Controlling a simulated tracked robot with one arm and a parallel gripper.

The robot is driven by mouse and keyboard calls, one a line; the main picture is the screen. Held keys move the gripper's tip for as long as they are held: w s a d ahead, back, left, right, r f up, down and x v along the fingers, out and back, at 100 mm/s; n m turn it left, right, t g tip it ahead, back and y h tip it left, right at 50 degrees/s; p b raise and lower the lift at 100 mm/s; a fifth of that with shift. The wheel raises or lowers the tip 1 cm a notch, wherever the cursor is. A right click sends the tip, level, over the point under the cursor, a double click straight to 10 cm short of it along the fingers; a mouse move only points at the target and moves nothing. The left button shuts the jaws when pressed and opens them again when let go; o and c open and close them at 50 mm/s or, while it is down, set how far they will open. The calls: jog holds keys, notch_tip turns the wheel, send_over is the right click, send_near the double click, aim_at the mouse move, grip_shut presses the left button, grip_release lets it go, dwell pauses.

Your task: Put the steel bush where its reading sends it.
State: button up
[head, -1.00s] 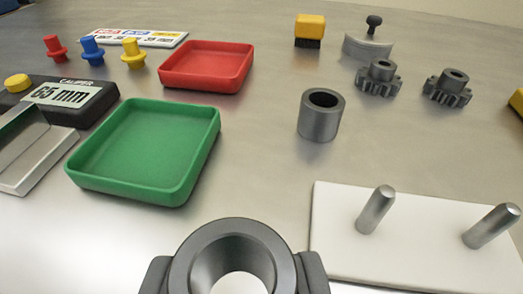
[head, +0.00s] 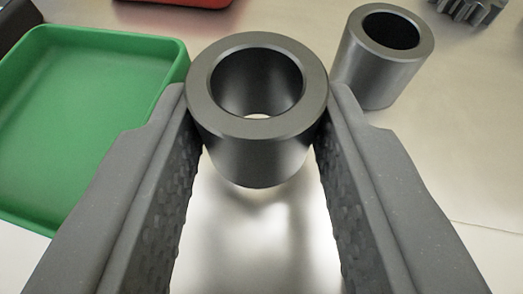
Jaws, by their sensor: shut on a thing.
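My gripper (head: 257,130) is shut on a steel bush (head: 256,150), a dark grey ring-shaped cylinder held upright between the two fingertips. Bare metal shows through its bore. A second, similar grey bush (head: 378,72) stands upright on the table just behind and to the right of the held one. The green tray (head: 70,130) lies to the left of my gripper, its right part partly covered by the left finger. The caliper's display is not in the current view. Whether the held bush touches the table is hard to tell.
A red tray (head: 190,3) shows only its near edge at the top. Part of a grey gear (head: 468,10) is at the top right. A dark corner, probably of the caliper, shows at the top left. The metal table between my fingers is bare.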

notch_tip(320, 180, down, 2)
jog(key=shift+r, duration=0.1)
jog(key=o, duration=0.9)
jog(key=shift+c, duration=0.2)
jog(key=shift+s+r, duration=0.2)
jog(key=shift+s, duration=0.2)
jog(key=v, duration=0.8)
jog(key=shift+s, duration=0.35)
jog(key=shift+b+v, duration=0.3)
jog(key=shift+v, duration=0.95)
